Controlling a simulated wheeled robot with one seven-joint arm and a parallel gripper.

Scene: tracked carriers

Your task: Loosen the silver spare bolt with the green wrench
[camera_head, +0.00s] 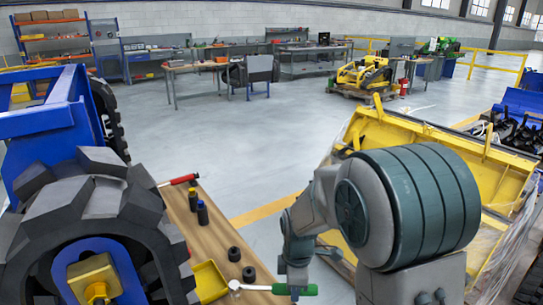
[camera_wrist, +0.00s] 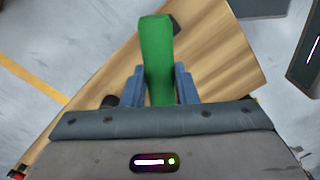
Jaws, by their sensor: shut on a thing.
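My gripper (camera_head: 294,285) is low at the front of the head view, beside the wooden table. It is shut on the green handle of the wrench (camera_head: 308,290), whose silver head (camera_head: 235,285) points left, by the yellow tray. In the wrist view, the green wrench (camera_wrist: 157,45) stands between the two blue-grey fingers of my gripper (camera_wrist: 158,78). The wrench's silver head is not visible there. I cannot make out the silver spare bolt in either view.
The wooden table (camera_head: 216,226) bears a yellow tray (camera_head: 212,280), two black round pieces (camera_head: 234,254), dark bottles (camera_head: 202,213) and a red-handled tool (camera_head: 180,180). A large black track (camera_head: 90,215) stands left. A yellow bucket (camera_head: 420,140) stands right. Open floor lies beyond.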

